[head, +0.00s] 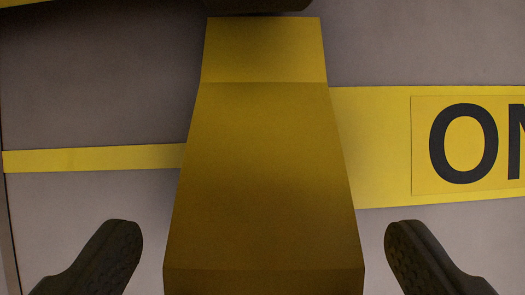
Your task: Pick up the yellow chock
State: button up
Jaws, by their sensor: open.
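The yellow chock (262,175) fills the middle of the head view, running from near the top edge to the bottom edge. It has a long sloping face with a short lighter face above it. My gripper (264,235) is open, with one dark fingertip to the left of the chock and the other to its right. A gap shows between each fingertip and the chock's sides, so neither appears to touch it. The chock's underside is hidden.
A grey surface (90,80) lies behind the chock. A yellow stripe (95,159) crosses it, widening on the right into a yellow label (425,180) with partly cut-off black letters. A dark object (258,5) shows at the top edge, close to the chock.

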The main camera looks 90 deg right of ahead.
jog(key=shift+f, duration=0.1)
jog(key=shift+c, duration=0.4)
jog(key=c, duration=1.7)
